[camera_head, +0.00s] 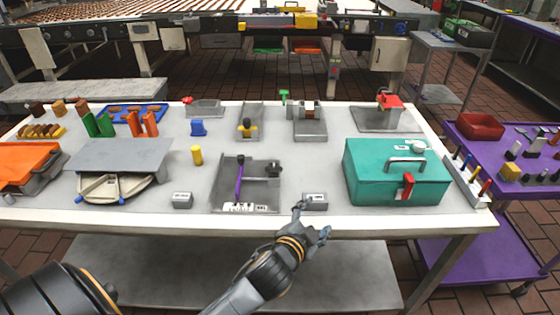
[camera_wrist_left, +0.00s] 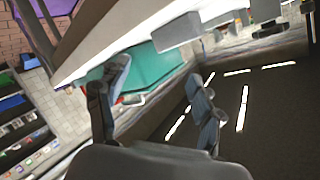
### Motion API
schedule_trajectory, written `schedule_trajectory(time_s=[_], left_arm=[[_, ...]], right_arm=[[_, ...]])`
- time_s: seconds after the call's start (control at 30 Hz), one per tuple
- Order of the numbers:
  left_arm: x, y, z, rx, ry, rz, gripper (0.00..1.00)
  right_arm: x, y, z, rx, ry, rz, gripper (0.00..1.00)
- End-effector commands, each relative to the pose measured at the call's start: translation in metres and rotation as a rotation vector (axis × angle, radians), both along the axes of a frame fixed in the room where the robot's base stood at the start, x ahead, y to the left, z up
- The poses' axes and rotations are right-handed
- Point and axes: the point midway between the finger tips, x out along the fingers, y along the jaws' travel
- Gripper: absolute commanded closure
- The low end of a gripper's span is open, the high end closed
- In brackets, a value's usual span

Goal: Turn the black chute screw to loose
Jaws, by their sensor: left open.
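A grey chute-like fixture (camera_head: 231,196) sits at the front middle of the table, with a purple lever (camera_head: 239,176) standing in it. A small black knob (camera_head: 274,168) is at the fixture's back right; it may be the black chute screw, but its setting is too small to tell. My left gripper (camera_head: 312,222) is open and empty at the table's front edge, to the right of and nearer than the fixture, apart from the knob. In the left wrist view its two fingers are spread (camera_wrist_left: 150,84), with nothing between them held. My right gripper is not in view.
A small grey labelled block (camera_head: 315,202) is just behind my left gripper. A teal box (camera_head: 396,172) with a red latch stands to the right. A yellow cylinder (camera_head: 197,156) and another grey block (camera_head: 181,200) are left of the fixture. The table's front edge (camera_head: 350,224) is close.

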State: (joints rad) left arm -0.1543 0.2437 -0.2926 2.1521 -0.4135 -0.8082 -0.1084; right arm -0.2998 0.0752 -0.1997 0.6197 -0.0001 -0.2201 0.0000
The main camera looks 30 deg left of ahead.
Motion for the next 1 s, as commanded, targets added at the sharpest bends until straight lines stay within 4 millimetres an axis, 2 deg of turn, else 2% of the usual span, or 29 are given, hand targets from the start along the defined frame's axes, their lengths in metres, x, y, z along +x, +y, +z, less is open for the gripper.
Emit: schedule_trajectory(time_s=[0.03,0.17,0.27,0.3,0.4,0.47,0.53,0.63,0.73,0.77,0.83,0.87,0.97,1.0], left_arm=[[0.015,-0.006,0.017,0.047,-0.073,-0.035,0.33],[0.051,-0.028,0.067,0.200,-0.291,-0.151,0.33],[0.075,-0.058,0.114,0.375,-0.504,-0.282,0.33],[0.082,-0.074,0.133,0.461,-0.598,-0.347,0.33],[0.091,-0.117,0.169,0.700,-0.821,-0.533,0.33],[0.092,-0.141,0.180,0.852,-0.937,-0.655,0.33],[0.092,-0.163,0.182,1.034,-1.048,-0.805,0.33],[0.093,-0.178,0.169,1.297,-1.153,-1.043,0.33],[0.100,-0.168,0.145,1.553,-1.180,-1.306,0.33],[0.103,-0.160,0.137,1.628,-1.170,-1.388,0.33],[0.112,-0.130,0.120,1.785,-1.112,-1.591,0.33],[0.116,-0.113,0.115,1.844,-1.071,-1.679,0.33],[0.128,-0.042,0.106,1.997,-0.864,-1.977,0.33],[0.129,-0.011,0.107,2.030,-0.758,-2.090,0.33]], right_arm=[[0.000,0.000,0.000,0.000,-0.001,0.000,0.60],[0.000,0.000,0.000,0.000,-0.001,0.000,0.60],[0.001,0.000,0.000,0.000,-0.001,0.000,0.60],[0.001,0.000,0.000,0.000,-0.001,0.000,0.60],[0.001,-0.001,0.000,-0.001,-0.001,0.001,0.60],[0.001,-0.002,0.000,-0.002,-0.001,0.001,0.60],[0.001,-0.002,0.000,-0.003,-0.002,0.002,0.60],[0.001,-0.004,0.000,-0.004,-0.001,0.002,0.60],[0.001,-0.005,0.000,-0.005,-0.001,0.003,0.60],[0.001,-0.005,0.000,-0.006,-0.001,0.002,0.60],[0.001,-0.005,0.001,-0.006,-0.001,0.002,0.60],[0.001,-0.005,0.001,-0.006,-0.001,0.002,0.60],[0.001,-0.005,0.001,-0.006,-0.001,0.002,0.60],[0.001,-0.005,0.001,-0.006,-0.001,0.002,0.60]])
